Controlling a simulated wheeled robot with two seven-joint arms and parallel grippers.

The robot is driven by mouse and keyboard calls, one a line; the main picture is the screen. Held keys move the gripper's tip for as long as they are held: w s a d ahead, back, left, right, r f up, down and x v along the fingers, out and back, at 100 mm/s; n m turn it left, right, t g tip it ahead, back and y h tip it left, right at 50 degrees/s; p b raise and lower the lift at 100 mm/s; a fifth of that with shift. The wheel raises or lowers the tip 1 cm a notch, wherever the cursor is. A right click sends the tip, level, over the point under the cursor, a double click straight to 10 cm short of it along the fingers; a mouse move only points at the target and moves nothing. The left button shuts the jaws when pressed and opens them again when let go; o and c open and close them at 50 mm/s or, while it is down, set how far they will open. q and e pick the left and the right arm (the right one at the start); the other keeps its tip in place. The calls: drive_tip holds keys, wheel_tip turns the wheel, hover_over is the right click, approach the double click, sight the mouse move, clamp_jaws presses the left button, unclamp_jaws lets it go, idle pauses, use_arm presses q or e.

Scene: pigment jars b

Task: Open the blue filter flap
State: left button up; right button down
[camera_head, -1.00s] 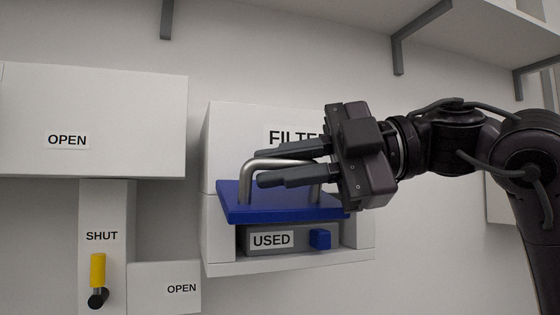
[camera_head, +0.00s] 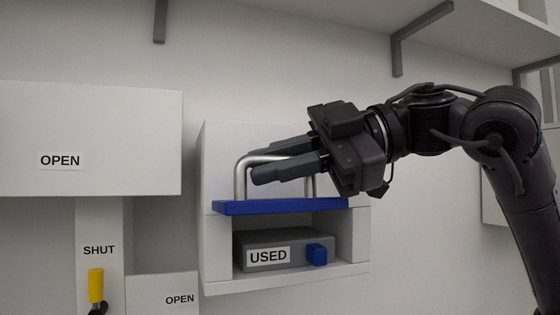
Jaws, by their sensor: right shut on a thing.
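The blue filter flap (camera_head: 280,207) is swung up to about level on the front of the white filter box (camera_head: 216,165). Its metal bar handle (camera_head: 241,180) stands up from it. My right gripper (camera_head: 258,168) comes in from the right and is shut on the handle, with a finger on each side of the bar. Below the flap the box is open, and a grey cartridge (camera_head: 283,239) labelled USED, with a blue knob (camera_head: 320,254), sits inside. The FILTER label is hidden behind my gripper. My left gripper is not in view.
A white box labelled OPEN (camera_head: 100,125) hangs at the left. Below it are a SHUT panel with a yellow-handled lever (camera_head: 96,285) and a smaller white box labelled OPEN (camera_head: 160,285). A shelf with brackets (camera_head: 420,38) runs above right.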

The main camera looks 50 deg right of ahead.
drive_tip(key=c, duration=1.5)
unclamp_jaws()
drive_tip(key=shift+w+a, duration=0.15)
drive_tip(key=shift+w, duration=0.05)
drive_tip(key=shift+o, duration=0.2)
drive_tip(key=shift+s, duration=0.1)
drive_tip(key=shift+s+d, duration=0.15)
drive_tip(key=shift+d, duration=0.15)
drive_tip(key=b+v, duration=0.2)
drive_tip(key=v, duration=0.5)
drive_tip(key=shift+s+r, duration=0.1)
drive_tip(key=shift+s, duration=0.05)
